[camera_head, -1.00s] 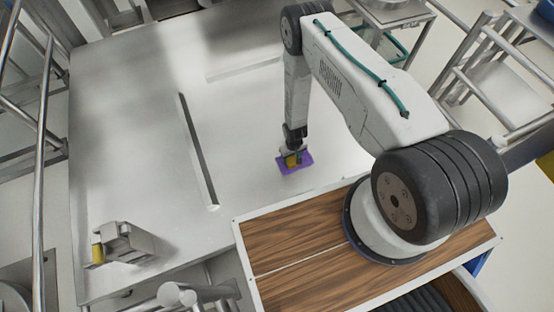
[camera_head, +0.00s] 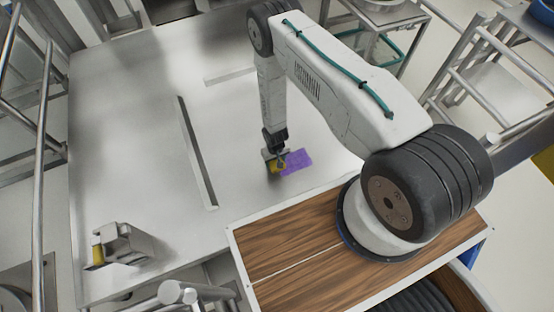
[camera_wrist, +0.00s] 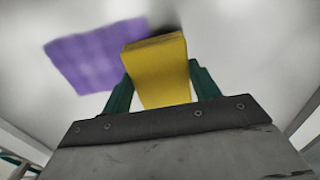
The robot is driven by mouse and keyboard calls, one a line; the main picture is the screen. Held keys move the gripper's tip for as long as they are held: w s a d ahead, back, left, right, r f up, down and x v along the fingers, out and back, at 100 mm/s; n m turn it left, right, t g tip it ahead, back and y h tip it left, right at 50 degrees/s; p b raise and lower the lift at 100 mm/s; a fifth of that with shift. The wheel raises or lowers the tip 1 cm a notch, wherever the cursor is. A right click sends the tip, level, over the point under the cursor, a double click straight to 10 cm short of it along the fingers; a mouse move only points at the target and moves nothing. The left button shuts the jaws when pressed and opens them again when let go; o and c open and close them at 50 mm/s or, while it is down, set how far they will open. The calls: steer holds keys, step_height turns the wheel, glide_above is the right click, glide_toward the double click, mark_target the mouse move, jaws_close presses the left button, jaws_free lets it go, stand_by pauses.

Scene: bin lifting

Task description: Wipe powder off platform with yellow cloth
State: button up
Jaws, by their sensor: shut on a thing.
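A patch of purple powder (camera_head: 298,160) lies on the grey metal platform (camera_head: 120,150); it also shows at the upper left of the wrist view (camera_wrist: 95,55). My gripper (camera_head: 277,158) is low over the platform at the left end of the patch. It is shut on the yellow cloth (camera_wrist: 157,70), a folded block held between the green fingers in the wrist view. In the head view the cloth (camera_head: 276,167) looks to be at the platform surface, but I cannot tell whether it touches. Part of the cloth is hidden behind the fingers.
A long slot (camera_head: 197,155) runs across the platform left of my gripper, and a shorter strip (camera_head: 230,76) lies farther back. A metal holder with a yellow piece (camera_head: 122,245) stands at the front left. Metal railings flank the platform.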

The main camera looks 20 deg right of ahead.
mark_target(275, 161)
steer(key=shift+r, duration=2.8)
